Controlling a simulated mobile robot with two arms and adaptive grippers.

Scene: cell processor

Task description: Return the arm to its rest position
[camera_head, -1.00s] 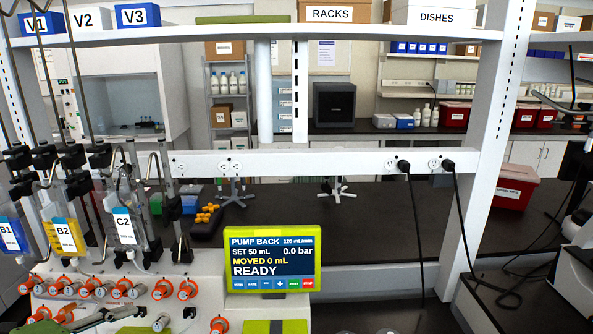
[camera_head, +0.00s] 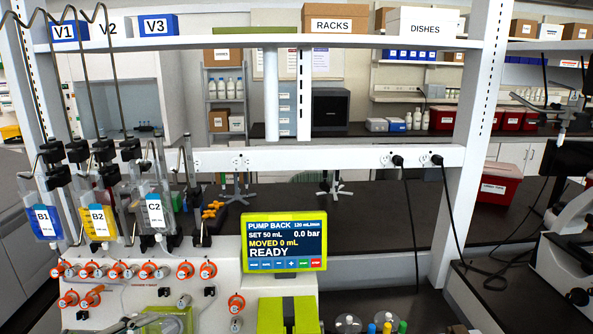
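Neither of my grippers can be made out in the head view, so no open or shut state shows. The cell processor (camera_head: 215,290) stands at the lower left, with a row of orange-ringed valves on its front. Its green-framed screen (camera_head: 285,241) reads PUMP BACK, SET 50 mL, MOVED 0 mL, READY. The bags B1 (camera_head: 44,222), B2 (camera_head: 98,222) and C2 (camera_head: 155,212) hang above the valves. B1 holds blue liquid and B2 yellow; C2 looks mostly clear.
A white shelf (camera_head: 230,41) crosses above the bench, carried by a thick post (camera_head: 475,130). Black cables (camera_head: 406,220) hang from the rail at right. Several tubes with coloured caps (camera_head: 388,327) stand at the bottom edge. The dark bench (camera_head: 370,210) has clear room in the middle.

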